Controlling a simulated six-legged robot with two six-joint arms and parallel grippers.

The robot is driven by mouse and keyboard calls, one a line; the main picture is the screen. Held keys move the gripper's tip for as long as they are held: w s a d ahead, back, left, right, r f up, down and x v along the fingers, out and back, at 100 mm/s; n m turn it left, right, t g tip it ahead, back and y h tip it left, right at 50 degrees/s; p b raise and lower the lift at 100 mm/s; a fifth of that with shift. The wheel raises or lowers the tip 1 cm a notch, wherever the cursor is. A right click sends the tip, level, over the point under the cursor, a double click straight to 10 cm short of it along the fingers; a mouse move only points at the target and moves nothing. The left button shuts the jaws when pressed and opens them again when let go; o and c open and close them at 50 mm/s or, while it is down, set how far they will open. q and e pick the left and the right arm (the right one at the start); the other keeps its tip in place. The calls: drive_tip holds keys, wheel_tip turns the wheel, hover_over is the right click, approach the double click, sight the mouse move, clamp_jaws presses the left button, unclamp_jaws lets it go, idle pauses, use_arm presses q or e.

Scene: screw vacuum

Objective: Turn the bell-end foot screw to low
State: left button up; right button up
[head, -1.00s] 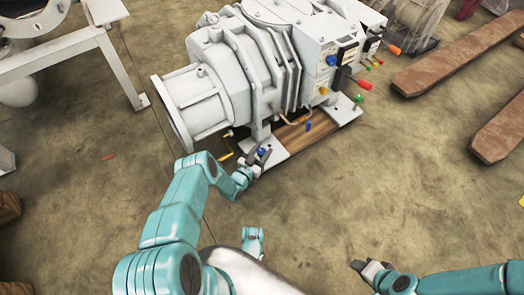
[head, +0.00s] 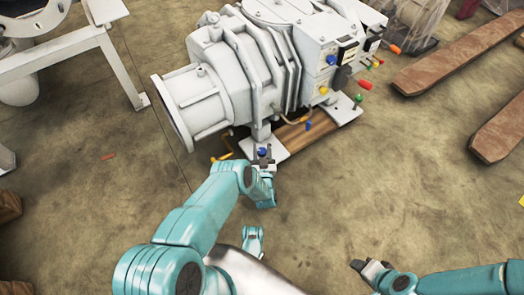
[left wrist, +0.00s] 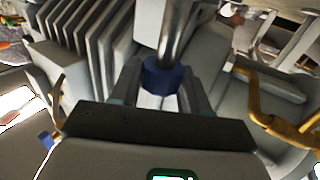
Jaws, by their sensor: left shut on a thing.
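The bell-end foot screw has a blue head (head: 263,151) and stands at the near foot plate of the grey vacuum pump (head: 262,75), by the pump's wide bell flange. In the left wrist view the blue head (left wrist: 161,76) sits between the two fingers, with a grey metal shaft beyond it. My left gripper (head: 263,158) is shut on this blue head. Its fingers hide the head's sides. My right gripper (head: 370,268) hangs over the bare floor, away from the pump, and its jaw opening is unclear.
Other coloured knobs are on the pump: blue (head: 308,126), green (head: 358,98), red (head: 365,85) and orange (head: 394,49). A yellow bent handle (left wrist: 275,122) is close right of the fingers. Wooden beams (head: 455,55) lie right. Floor in front is clear.

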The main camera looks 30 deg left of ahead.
use_arm(q)
drive_tip(key=shift+s+f+n+g+y, duration=0.1)
drive_tip(key=shift+n+g+y, duration=1.2)
drive_tip(key=shift+g+y, duration=0.15)
use_arm(e)
drive_tip(key=shift+f, duration=0.1)
use_arm(q)
drive_tip(key=shift+g+y, duration=0.25)
drive_tip(key=o, duration=1)
drive_tip(key=shift+s+d, duration=0.15)
drive_tip(key=shift+d, duration=0.2)
drive_tip(key=shift+p+v, duration=0.95)
drive_tip(key=shift+v, duration=6.85)
use_arm(e)
drive_tip(key=shift+s+a+r+g, duration=0.1)
drive_tip(key=shift+s+r+g, duration=0.05)
drive_tip(key=shift+s+r, duration=0.3)
drive_tip(key=shift+s+a+r+g, duration=0.1)
drive_tip(key=shift+s+r+g, duration=0.1)
drive_tip(key=shift+r, duration=0.3)
